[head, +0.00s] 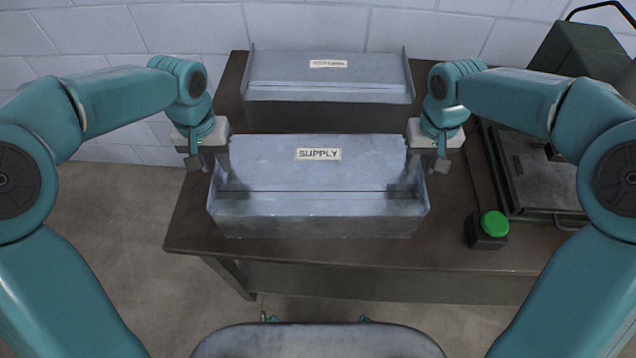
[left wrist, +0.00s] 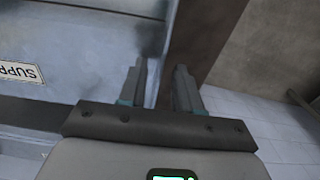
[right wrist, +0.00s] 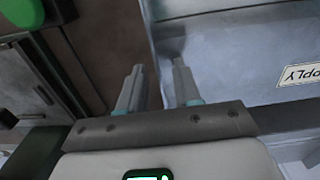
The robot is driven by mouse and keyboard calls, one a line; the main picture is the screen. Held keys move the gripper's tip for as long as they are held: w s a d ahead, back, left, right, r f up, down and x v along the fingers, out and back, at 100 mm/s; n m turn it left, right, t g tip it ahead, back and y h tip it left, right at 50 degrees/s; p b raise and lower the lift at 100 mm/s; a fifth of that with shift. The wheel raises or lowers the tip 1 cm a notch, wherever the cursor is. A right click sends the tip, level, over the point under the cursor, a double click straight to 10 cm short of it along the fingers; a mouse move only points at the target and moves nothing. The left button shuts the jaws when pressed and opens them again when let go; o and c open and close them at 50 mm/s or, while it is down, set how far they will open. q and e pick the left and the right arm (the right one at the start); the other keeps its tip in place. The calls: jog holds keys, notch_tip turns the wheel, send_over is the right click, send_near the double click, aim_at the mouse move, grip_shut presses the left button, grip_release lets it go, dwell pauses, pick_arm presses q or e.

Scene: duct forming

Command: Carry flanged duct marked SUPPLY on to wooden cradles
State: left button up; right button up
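The grey sheet-metal duct marked SUPPLY (head: 320,225) lies on the brown table in the middle of the head view. Its white label (head: 318,154) faces me. My left gripper (head: 208,172) is at its left end. In the left wrist view its fingers (left wrist: 160,85) are apart, one on each side of the duct's end edge. My right gripper (head: 427,168) is at the right end. In the right wrist view its fingers (right wrist: 157,88) are also apart, straddling that end edge. I cannot make out any wooden cradles.
A second labelled grey duct (head: 330,88) lies behind on the table (head: 190,215). A green push button (head: 494,223) on a dark box stands at the right, near a dark green machine (head: 585,60) with a flat bed. A pale block wall is behind.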

pick_arm(q)
jog(key=shift+s+r, duration=0.1)
jog(key=shift+s, duration=0.05)
pick_arm(e)
jog(key=shift+s+r, duration=0.1)
jog(key=shift+s, duration=0.05)
pick_arm(q)
grip_shut()
pick_arm(e)
grip_shut()
dwell(0.8)
